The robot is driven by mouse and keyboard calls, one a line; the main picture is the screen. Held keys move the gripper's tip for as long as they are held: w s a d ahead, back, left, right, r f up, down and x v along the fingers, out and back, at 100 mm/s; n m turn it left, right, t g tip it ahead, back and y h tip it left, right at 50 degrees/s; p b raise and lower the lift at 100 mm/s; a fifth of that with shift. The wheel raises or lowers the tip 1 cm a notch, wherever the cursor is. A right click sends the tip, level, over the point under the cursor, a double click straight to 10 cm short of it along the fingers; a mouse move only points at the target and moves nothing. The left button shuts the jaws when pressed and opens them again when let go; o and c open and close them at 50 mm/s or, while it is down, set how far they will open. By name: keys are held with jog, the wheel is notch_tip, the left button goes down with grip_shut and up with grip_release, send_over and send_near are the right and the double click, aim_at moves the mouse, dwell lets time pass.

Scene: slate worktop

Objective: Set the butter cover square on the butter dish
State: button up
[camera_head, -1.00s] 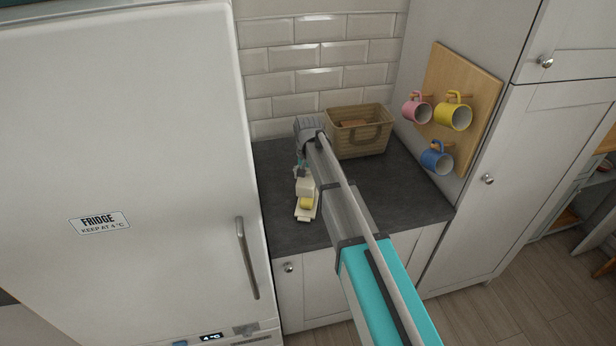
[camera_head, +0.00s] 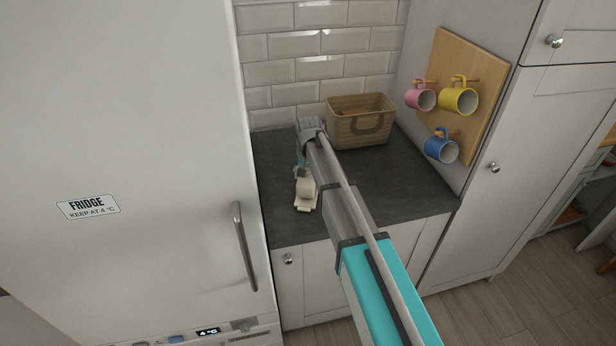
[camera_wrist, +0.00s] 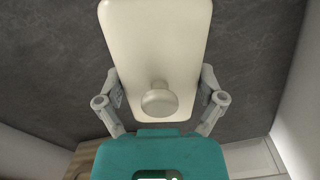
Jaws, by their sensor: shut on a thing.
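The cream butter cover (camera_head: 306,187) is over the butter dish (camera_head: 305,208) near the worktop's left side. The dish's pale near end shows beyond the cover, and no butter is visible. In the wrist view the cover (camera_wrist: 155,45) fills the upper middle, with its round knob (camera_wrist: 159,102) toward me. My gripper (camera_wrist: 160,82) has a finger at each long side of the cover and is shut on it. In the head view my gripper (camera_head: 302,173) is small and partly hidden by my arm. I cannot tell whether the cover rests on the dish or hangs just above it.
A wicker basket (camera_head: 360,120) stands at the back of the slate worktop (camera_head: 400,185). Pink, yellow and blue mugs hang on a wooden board (camera_head: 468,85) at right. The fridge (camera_head: 130,150) borders the worktop on the left. The worktop's right front is clear.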

jog(key=shift+f+b, duration=0.95)
jog(key=shift+f, duration=0.25)
jog(key=o, duration=1)
jog(key=shift+r, duration=0.2)
